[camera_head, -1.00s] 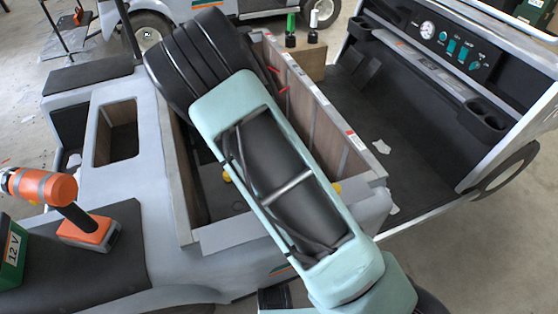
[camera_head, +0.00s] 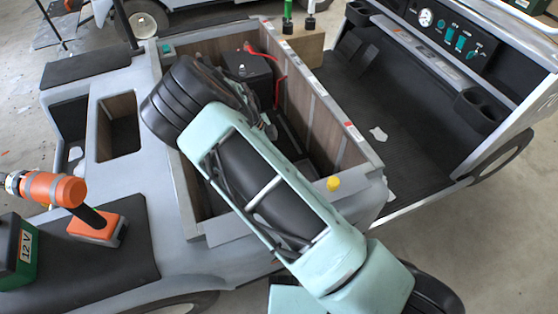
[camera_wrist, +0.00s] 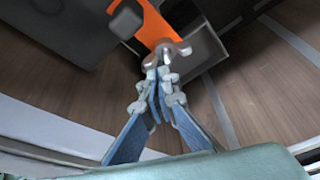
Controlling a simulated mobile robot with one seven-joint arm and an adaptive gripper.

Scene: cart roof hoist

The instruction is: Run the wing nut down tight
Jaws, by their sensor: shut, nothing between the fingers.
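In the wrist view a small silvery wing nut (camera_wrist: 166,49) sits at the end of an orange bracket (camera_wrist: 158,22), beside a dark battery. My gripper (camera_wrist: 163,78) has blue fingers with pale jointed tips. It is shut and empty, and its tips are just in front of the wing nut; I cannot tell whether they touch it. In the head view the black battery (camera_head: 247,67) with red cables lies in the open bay, and my arm covers part of the bay. The wing nut cannot be made out there.
The wooden-sided bay (camera_head: 340,160) has a raised rim close around my arm. A yellow cap (camera_head: 333,183) is at its front corner. An orange drill (camera_head: 60,190) and a green 12 V pack (camera_head: 18,250) rest on the seat at left. The dark cart floor (camera_head: 395,130) at right is mostly clear.

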